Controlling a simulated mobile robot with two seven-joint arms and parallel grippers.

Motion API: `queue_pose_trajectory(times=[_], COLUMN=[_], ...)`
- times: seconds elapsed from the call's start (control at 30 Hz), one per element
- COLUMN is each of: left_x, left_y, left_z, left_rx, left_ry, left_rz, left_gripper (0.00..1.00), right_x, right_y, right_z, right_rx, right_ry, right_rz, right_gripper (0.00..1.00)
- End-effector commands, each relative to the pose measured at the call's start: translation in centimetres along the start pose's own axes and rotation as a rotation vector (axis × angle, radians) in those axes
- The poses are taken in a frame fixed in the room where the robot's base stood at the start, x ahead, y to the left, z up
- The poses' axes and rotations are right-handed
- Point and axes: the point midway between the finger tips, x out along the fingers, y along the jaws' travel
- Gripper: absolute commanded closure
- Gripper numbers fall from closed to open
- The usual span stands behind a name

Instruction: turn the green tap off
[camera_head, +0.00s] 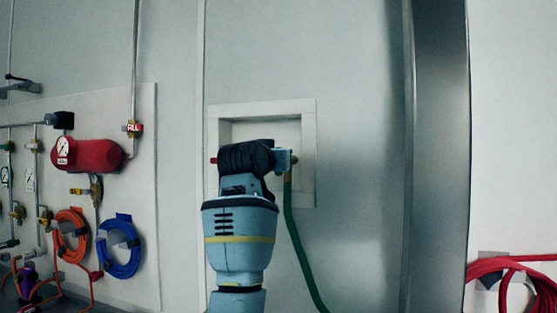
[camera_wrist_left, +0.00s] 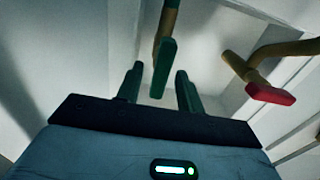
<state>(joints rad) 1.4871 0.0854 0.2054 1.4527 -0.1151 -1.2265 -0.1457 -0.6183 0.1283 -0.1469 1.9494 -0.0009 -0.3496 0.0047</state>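The green tap (camera_wrist_left: 164,68) shows in the left wrist view as a green handle on a brass stem, hanging ahead of my left gripper. My left gripper (camera_wrist_left: 158,82) is open, its two dark green fingers apart. The handle's lower end lines up with the gap between the fingertips; I cannot tell whether it is between them or just beyond, and no contact is clear. In the head view my own arm hides the green tap and the fingers. My right gripper is not in view.
A red tap (camera_wrist_left: 268,93) on a brass stem is close on the right. The white-framed wall recess (camera_head: 308,135) surrounds the taps. A green hose (camera_head: 298,240) hangs from it. A panel with a red tank (camera_head: 100,155) and coiled hoses (camera_head: 121,262) is at left.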

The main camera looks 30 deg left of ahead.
Motion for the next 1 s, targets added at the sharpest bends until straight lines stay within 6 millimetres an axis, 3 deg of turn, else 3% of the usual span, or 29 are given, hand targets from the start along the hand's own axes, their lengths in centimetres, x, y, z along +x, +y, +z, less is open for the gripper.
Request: queue_pose_trajectory(times=[0.2, 0.53, 0.8, 1.0], left_x=[1.2, 1.4, 1.4, 1.4], left_y=[-0.1, 0.0, 0.0, 0.0], left_z=[0.0, 0.0, 0.0, 0.0], left_rx=[0.0, 0.0, 0.0, -0.004], left_ry=[0.001, 0.001, 0.001, 0.001], left_rz=[0.0, 0.0, 0.0, 0.0], left_gripper=[0.63, 0.63, 0.98, 1.0], right_x=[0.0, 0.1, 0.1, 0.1], right_y=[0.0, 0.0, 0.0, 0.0], right_z=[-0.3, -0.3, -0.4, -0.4], right_rx=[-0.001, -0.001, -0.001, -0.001], right_ry=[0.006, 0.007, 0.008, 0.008], right_rz=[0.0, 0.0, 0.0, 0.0], right_gripper=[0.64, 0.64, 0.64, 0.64])
